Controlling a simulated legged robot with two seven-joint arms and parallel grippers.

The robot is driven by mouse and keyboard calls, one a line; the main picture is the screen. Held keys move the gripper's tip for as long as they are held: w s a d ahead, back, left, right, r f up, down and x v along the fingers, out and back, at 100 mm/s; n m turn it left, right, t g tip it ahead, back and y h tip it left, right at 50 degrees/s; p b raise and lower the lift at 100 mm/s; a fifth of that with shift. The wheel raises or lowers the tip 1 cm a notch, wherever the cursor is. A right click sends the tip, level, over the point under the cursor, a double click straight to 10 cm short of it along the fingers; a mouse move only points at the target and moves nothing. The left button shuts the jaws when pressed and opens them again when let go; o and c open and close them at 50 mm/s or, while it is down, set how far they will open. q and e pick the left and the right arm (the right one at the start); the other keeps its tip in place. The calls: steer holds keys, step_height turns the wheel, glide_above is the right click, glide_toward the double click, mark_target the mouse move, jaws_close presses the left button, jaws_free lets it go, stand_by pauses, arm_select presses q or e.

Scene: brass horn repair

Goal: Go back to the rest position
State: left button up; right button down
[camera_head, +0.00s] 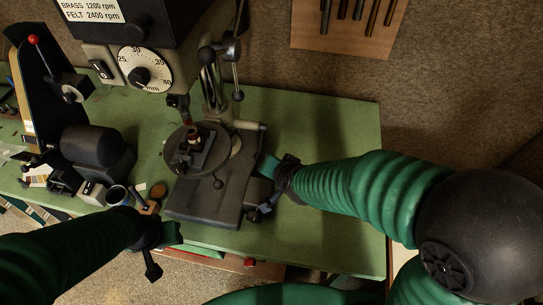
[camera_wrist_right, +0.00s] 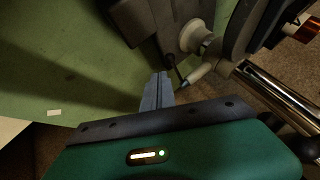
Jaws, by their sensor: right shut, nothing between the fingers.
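My right gripper (camera_head: 262,182) is beside the right side of the drill press base (camera_head: 205,192), over the green bench. In the right wrist view its two grey fingers (camera_wrist_right: 157,92) are together with nothing between them. My left gripper (camera_head: 165,245) is at the front edge of the bench, at lower left of the press base. Its fingers are too dark and small to tell whether they are open. No object shows in it.
The drill press head with its dial (camera_head: 140,70) overhangs the bench. A vise (camera_head: 197,150) with a small brass part sits on the round press table. A black machine (camera_head: 95,148) stands at left. The green bench (camera_head: 335,135) is clear at right.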

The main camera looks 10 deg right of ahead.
arm_select(q)
steer(key=shift+a+r, duration=0.2)
steer(key=shift+r, duration=0.1)
arm_select(e)
steer(key=shift+s+a+r, duration=0.2)
steer(key=shift+s+r, duration=0.2)
steer(key=shift+s, duration=0.25)
